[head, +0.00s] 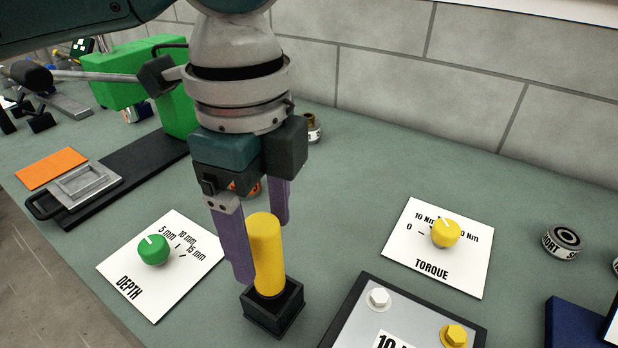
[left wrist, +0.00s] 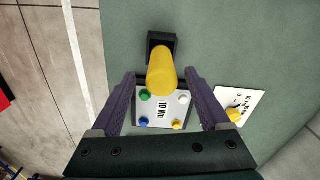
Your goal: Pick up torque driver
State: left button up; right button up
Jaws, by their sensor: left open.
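The torque driver (head: 266,252) shows as a yellow cylinder standing upright in a small black square holder (head: 273,313) on the green bench. In the left wrist view the yellow driver (left wrist: 161,74) lies between and beyond the two fingertips. My left gripper (head: 262,243) is open, pointing down, with its purple fingers on either side of the driver's upper part in the head view. In the left wrist view the gripper (left wrist: 160,78) shows a clear gap on both sides of the driver. The driver's lower end is hidden in the holder. My right gripper is not in view.
A torque dial card (head: 422,272) with a yellow knob lies to the right. A depth dial card (head: 143,288) with a green knob lies to the left. A plate with coloured bolts (head: 352,323) is close by the holder. A green machine (head: 118,82) stands behind left.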

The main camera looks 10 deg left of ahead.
aim_at(265, 258)
pick_arm(q)
notch_tip(265, 258, down, 5)
jog(key=shift+w+a, duration=0.1)
jog(key=shift+a, duration=0.05)
jog(key=shift+r, duration=0.1)
grip_shut()
dwell(0.5)
